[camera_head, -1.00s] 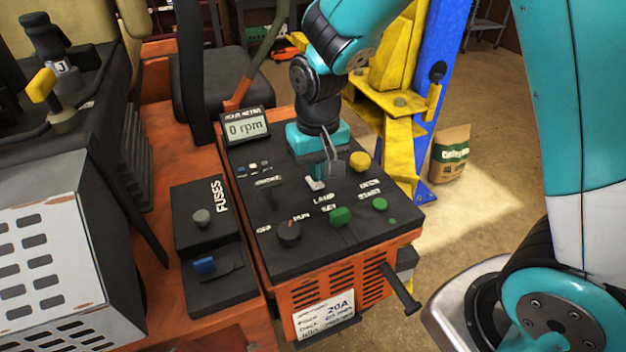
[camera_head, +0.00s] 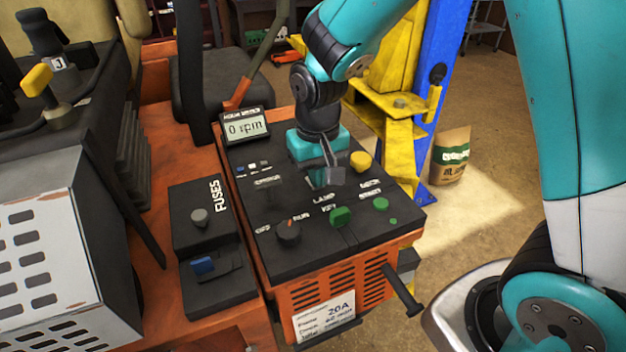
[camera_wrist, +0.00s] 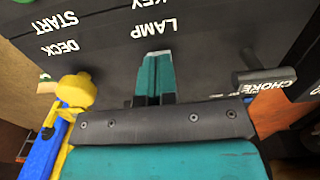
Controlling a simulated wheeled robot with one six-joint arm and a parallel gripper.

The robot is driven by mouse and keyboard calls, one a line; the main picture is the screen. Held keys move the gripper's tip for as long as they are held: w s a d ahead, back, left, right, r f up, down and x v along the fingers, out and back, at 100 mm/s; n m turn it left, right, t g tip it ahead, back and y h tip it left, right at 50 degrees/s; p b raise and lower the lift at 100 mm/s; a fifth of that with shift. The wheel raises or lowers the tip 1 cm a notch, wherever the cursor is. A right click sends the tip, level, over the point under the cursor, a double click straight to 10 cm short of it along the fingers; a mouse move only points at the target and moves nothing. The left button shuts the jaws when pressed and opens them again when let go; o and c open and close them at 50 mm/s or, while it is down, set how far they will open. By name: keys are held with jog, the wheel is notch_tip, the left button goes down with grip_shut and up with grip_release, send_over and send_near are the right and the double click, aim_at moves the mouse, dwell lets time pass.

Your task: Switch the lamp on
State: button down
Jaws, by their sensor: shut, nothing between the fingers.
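The lamp switch is a small pale switch above the LAMP label (camera_head: 324,199) on the black control panel (camera_head: 290,258). My gripper (camera_head: 324,178) is right over the switch in the head view and hides most of it. In the wrist view my gripper (camera_wrist: 155,62) shows shut and empty, its teal fingers pointing down at the panel beside the LAMP label. A pale sliver shows at the fingertips. I cannot tell whether it is the switch or whether the fingers touch it. The lamp itself cannot be made out.
Close by stand the yellow deck knob (camera_head: 360,161), the black choke knob (camera_wrist: 262,76), the green key knob (camera_head: 341,217), the green start button (camera_head: 381,204) and the black off/run dial (camera_head: 289,231).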

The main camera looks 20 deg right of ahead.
jog(key=shift+f, duration=0.2)
jog(key=shift+r, duration=0.15)
notch_tip(320, 180, up, 7)
jog(key=p, duration=0.6)
dwell(0.5)
jog(key=shift+s+a+b, duration=0.1)
jog(key=shift+s+b, duration=0.05)
jog(key=shift+b, duration=0.15)
jog(key=s+a+r+n+y+b, duration=0.1)
jog(key=s+a+n+y+b, duration=0.1)
jog(key=s, duration=0.7)
jog(key=s+a+r+n+y+b, duration=0.2)
jog(key=s+n+b, duration=0.3)
jog(key=s+b, duration=0.2)
jog(key=shift+s+a, duration=0.35)
jog(key=shift+s, duration=0.8)
